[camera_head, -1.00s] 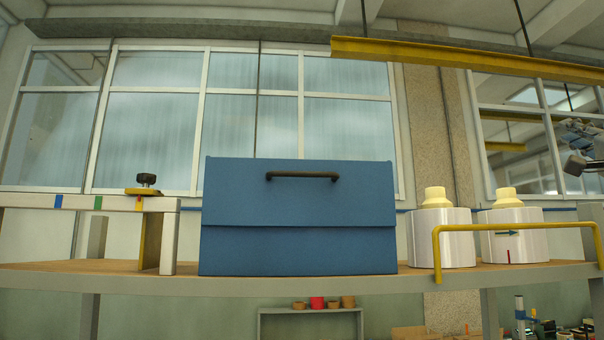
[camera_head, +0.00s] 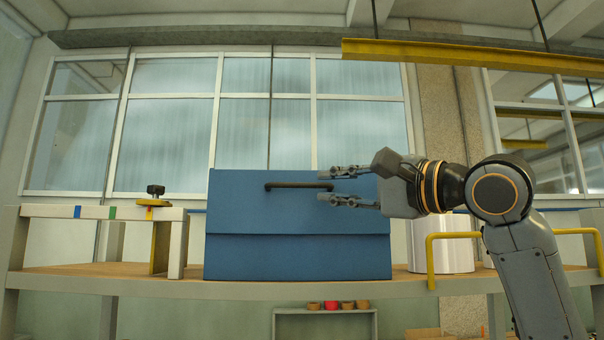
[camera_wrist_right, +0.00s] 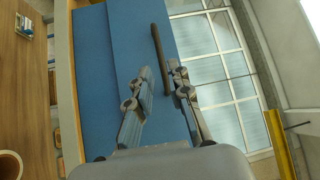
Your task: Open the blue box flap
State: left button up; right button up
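The blue box (camera_head: 297,258) stands on the shelf, its front facing me. Its blue flap (camera_head: 240,205) is the upper front panel and looks closed. A dark bar handle (camera_head: 285,185) runs across the flap; it also shows in the right wrist view (camera_wrist_right: 156,45). My right gripper (camera_head: 322,187) comes in from the right at the handle's right end, fingers one above the other and apart. In the right wrist view the handle lies in line with the gap between the fingers (camera_wrist_right: 161,66); I cannot tell if they touch it. My left gripper is not in view.
A white container (camera_head: 440,245) stands right of the box, partly behind my right arm. A yellow rail (camera_head: 431,260) is at the shelf's right front. A white frame with a yellow clamp (camera_head: 154,202) stands left. A yellow beam (camera_head: 450,55) hangs above.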

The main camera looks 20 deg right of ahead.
aim_at(307, 185)
jog(key=p+x, duration=0.2)
jog(key=x, duration=0.4)
jog(key=shift+d+r+p, duration=0.1)
jog(key=shift+r+p, duration=0.1)
jog(key=shift+p, duration=0.1)
jog(key=shift+w+a, duration=0.3)
jog(key=shift+w, duration=0.25)
grip_shut()
